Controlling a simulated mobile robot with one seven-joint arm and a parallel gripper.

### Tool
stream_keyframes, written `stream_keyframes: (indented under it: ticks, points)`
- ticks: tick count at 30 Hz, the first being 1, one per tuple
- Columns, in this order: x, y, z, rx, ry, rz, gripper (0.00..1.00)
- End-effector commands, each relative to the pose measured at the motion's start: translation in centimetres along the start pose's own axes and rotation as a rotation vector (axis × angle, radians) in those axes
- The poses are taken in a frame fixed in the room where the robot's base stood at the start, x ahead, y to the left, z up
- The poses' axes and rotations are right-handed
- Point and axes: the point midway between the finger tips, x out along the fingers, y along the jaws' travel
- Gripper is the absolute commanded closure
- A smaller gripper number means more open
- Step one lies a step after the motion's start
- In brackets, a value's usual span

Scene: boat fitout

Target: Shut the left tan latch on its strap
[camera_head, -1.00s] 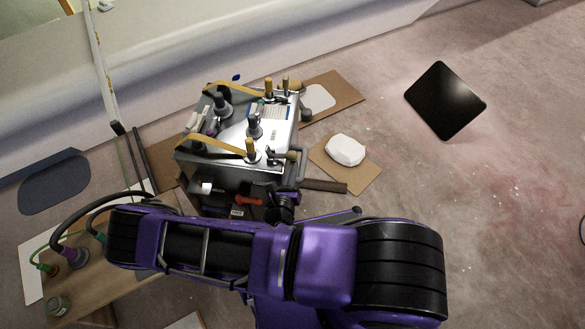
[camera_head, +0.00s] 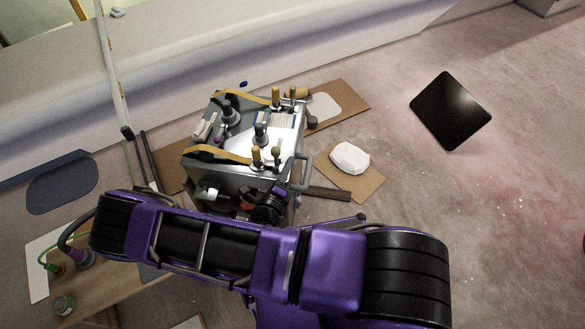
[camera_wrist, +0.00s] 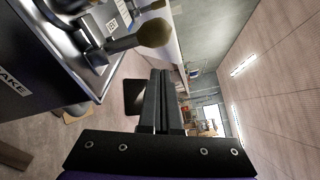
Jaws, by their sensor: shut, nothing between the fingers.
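A metal case (camera_head: 235,175) stands with two yellow straps across its top. The near strap (camera_head: 215,152) ends at a near pair of tan-tipped handles (camera_head: 277,153), both standing up in the head view. The far strap (camera_head: 240,95) ends at a far pair of tan-tipped handles (camera_head: 276,97), also upright. I cannot tell for sure which is the left latch. In the wrist view, a dark lever with a tan knob (camera_wrist: 154,33) sticks out beyond the fingertips. My gripper (camera_wrist: 160,75) is shut and empty, apart from that knob; my arm mostly hides it in the head view.
Dark knobs (camera_head: 260,133) and a carry handle (camera_head: 302,172) stand out from the case. A white lump (camera_head: 350,157) lies on a cardboard sheet to the right. A black panel (camera_head: 451,110) lies farther right on open floor.

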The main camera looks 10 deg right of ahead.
Motion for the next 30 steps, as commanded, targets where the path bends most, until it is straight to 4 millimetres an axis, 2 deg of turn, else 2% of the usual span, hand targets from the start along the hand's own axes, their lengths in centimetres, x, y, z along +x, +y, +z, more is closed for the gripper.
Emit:
stream_keyframes:
  ticks: [10,30]
  points:
    - [-0.3,-0.2,1.8,-0.250,0.000,-0.037,1.00]
    - [-0.4,-0.1,2.8,-0.253,0.000,-0.037,1.00]
